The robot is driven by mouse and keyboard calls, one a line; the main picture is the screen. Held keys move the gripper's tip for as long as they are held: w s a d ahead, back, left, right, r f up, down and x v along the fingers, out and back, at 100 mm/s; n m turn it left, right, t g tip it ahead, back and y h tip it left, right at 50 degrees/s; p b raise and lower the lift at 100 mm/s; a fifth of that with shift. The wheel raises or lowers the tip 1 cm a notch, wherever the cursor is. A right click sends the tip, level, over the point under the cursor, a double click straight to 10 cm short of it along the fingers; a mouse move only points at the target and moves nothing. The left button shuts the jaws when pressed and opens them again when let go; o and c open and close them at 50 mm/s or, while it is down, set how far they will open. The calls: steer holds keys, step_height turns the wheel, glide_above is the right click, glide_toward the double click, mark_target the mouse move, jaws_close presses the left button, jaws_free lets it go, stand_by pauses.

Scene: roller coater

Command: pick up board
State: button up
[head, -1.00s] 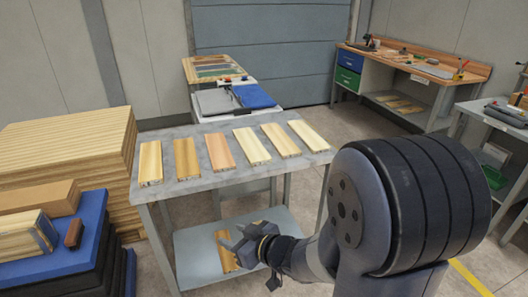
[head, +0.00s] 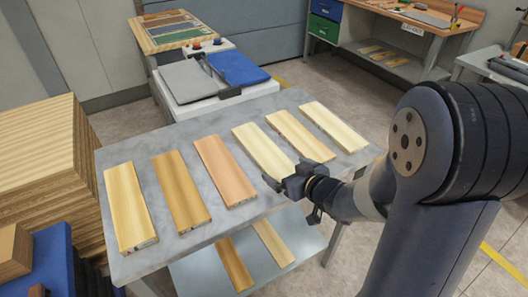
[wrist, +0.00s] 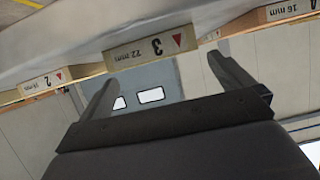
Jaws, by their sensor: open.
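Several wooden boards lie side by side on the grey table (head: 215,235) in the head view. The pale fourth board from the left (head: 262,148) has its near end beside my gripper (head: 290,192), which hides part of that end. My gripper is open and empty, just off the table's front edge. In the wrist view, the board end labelled 3, 22 mm (wrist: 150,49) faces the gap between my spread fingers (wrist: 163,72) and is not between them. The end labelled 2 (wrist: 45,82) is to its left and the one labelled 4 (wrist: 288,10) to its right.
A lower shelf (head: 205,275) holds two more boards. A white stand with grey and blue pads (head: 237,69) is behind the table. A wood stack (head: 40,150) and a blue block (head: 55,260) stand at the left. A workbench (head: 435,18) is at the back right.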

mark_target(277, 164)
steer(key=shift+x, duration=2.55)
steer(key=shift+c, duration=0.3)
steer(key=c, duration=1.1)
